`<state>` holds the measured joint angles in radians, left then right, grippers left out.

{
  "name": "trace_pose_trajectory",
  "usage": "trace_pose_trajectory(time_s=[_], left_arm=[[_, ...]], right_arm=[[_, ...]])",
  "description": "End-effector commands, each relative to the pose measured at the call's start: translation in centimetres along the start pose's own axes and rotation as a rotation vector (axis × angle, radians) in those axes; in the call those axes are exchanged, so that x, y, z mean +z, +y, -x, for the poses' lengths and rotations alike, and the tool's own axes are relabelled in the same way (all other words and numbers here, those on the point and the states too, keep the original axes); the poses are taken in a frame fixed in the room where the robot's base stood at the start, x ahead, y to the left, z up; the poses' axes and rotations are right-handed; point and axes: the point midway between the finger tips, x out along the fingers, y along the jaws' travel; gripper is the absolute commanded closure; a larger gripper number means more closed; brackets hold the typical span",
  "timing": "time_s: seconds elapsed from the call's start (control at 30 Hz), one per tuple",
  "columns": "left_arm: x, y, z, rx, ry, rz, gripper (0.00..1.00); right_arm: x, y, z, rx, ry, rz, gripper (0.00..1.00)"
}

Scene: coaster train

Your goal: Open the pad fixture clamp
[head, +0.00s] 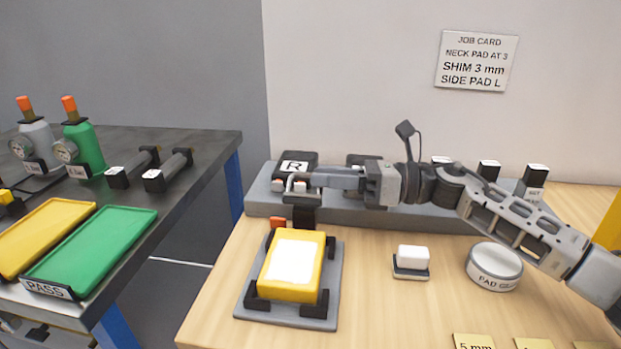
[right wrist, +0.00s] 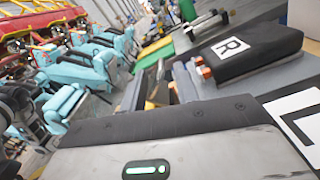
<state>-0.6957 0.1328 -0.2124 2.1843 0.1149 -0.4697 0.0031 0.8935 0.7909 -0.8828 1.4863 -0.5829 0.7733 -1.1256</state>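The pad fixture (head: 333,288) is a grey plate with black corner blocks on the wooden bench. A yellow block (head: 326,262) with a white top sits between them. An orange-tipped part (head: 278,222), apparently the clamp's handle, stands at its back left corner beside a black upright (head: 305,216). Whether the clamp is open or shut is unclear. My right gripper (head: 298,184) reaches in from the right, above and behind the fixture, near the black R pad (head: 296,158). Its finger gap is not clear. The R pad also shows in the right wrist view (right wrist: 262,58). My left gripper is out of view.
A grey rack (head: 400,212) with black parts runs behind the fixture. A small white block (head: 413,257) and a round PAD container (head: 494,267) stand to the right. On the left table are yellow (head: 45,235) and green trays (head: 95,250).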

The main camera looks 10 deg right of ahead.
Motion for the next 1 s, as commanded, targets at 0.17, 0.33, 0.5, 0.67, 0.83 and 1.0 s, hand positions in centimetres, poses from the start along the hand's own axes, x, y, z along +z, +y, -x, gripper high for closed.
trace_pose_trajectory(time_s=[0.17,0.33,0.5,0.67,0.83,1.0], left_arm=[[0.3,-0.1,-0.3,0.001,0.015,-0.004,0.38],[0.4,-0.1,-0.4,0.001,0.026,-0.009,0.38],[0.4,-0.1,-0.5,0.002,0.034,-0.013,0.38],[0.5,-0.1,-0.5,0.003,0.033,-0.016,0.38],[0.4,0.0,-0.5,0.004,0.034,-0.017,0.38],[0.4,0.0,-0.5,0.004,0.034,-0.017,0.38]], right_arm=[[-0.4,-0.2,4.7,-0.007,0.003,0.0,0.69],[-0.4,-0.2,8.5,-0.005,0.002,0.0,0.69],[-0.2,-0.1,11.1,-0.005,0.002,0.0,0.69],[-0.2,-0.1,12.1,-0.002,0.002,0.0,0.69],[-0.1,0.0,12.3,-0.002,0.001,0.001,0.69],[-0.1,0.0,12.2,-0.002,0.001,0.0,0.69]])
